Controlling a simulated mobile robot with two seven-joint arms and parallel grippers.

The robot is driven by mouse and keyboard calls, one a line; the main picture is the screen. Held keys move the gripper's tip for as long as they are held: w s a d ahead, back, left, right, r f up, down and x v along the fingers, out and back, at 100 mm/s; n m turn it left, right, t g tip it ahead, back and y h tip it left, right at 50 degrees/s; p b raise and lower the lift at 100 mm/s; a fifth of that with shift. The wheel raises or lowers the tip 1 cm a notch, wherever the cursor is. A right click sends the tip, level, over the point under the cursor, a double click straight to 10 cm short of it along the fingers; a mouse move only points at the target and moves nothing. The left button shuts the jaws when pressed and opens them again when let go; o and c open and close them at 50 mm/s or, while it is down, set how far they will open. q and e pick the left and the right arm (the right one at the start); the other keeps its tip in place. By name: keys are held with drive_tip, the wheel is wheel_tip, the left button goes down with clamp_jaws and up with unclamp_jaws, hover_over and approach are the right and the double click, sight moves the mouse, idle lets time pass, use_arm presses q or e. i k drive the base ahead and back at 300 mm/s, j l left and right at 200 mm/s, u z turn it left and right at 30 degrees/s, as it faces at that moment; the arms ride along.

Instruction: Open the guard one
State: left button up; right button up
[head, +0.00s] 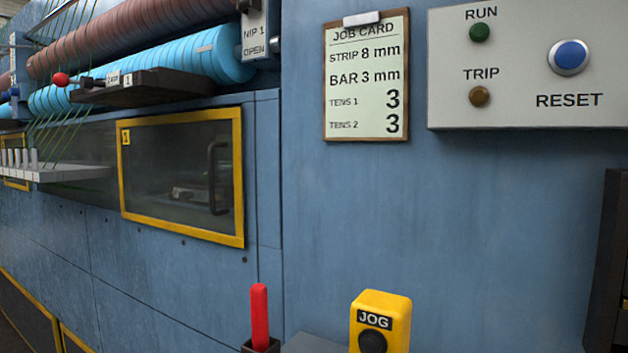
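The guard marked 1 (170,213) is a dark see-through panel in a yellow frame on the blue machine front, left of centre in the head view. Its yellow tag with the number sits at the top left corner. A dark upright handle (212,178) is on its right side. The guard looks closed, its frame flush with the machine front. Neither of my grippers shows in the head view.
A shelf with a red-knobbed lever (62,79) and blue and brown rollers are above the guard. A red-handled tool (259,318) and yellow JOG box (380,320) stand low in front. A job card (366,80) and RESET panel (530,65) are at right.

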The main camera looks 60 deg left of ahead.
sight(234, 113)
drive_tip(key=u, duration=2.75)
drive_tip(key=i+j+z, duration=0.1)
drive_tip(key=j+z, duration=0.15)
drive_tip(key=z, duration=0.15)
drive_tip(key=j+z, duration=0.25)
drive_tip(key=z, duration=0.15)
drive_tip(key=i+j+z, duration=0.15)
drive_tip(key=j, duration=0.3)
drive_tip(key=j+z, duration=0.15)
drive_tip(key=j, duration=0.35)
drive_tip(key=j+z, duration=0.1)
drive_tip(key=j, duration=0.8)
